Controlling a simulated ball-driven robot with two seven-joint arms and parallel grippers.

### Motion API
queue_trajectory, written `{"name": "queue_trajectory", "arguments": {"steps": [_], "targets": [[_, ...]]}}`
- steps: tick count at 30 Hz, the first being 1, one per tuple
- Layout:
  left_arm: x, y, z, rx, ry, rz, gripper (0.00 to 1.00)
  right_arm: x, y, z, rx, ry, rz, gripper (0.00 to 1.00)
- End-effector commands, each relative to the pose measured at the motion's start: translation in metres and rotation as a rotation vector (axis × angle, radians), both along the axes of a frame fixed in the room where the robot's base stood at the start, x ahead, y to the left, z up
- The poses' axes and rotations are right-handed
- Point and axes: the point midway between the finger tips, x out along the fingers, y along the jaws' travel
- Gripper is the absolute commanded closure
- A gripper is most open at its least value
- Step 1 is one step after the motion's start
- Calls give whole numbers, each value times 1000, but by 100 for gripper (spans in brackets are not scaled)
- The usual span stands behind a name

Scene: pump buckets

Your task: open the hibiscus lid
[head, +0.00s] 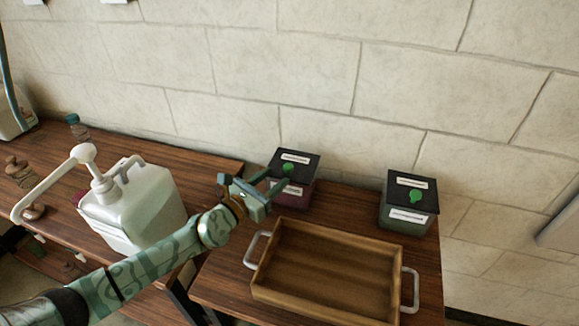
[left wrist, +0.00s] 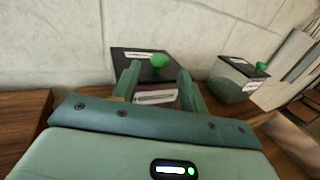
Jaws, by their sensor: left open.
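Two small bins with black lids stand at the back of the right table. The left bin (head: 295,199) is dark reddish; its closed lid (head: 302,159) has a white label and a green knob (head: 288,168). The right bin (head: 398,222) is greenish, with a closed lid (head: 404,182) and a green knob (head: 415,196). Label text is too small to read. My left gripper (head: 275,182) is open and empty, just in front of the reddish bin. In the left wrist view, the green knob (left wrist: 159,61) appears between and beyond the fingertips (left wrist: 158,77). My right gripper is out of view.
A wooden tray (head: 325,287) with metal handles lies in front of the bins. A small bottle (head: 76,126) stands farther back. A stone wall (head: 290,70) rises behind the bins.

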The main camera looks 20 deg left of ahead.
Motion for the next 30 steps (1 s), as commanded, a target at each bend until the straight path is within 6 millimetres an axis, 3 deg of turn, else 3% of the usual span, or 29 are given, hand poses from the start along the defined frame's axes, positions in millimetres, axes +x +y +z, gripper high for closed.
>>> {"name": "queue_trajectory", "arguments": {"steps": [3, 9, 21, 26, 30], "targets": [[27, -10, -2, -2, 0, 1, 57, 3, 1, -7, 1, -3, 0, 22], [54, -22, -3, -1, 0, 0, 57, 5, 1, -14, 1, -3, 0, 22], [63, -26, -1, -1, 1, 0, 57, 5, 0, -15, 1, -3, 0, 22], [63, -26, -1, -1, 0, 0, 98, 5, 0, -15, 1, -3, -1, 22], [63, -26, 0, -1, 1, 0, 100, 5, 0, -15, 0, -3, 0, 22]]}}
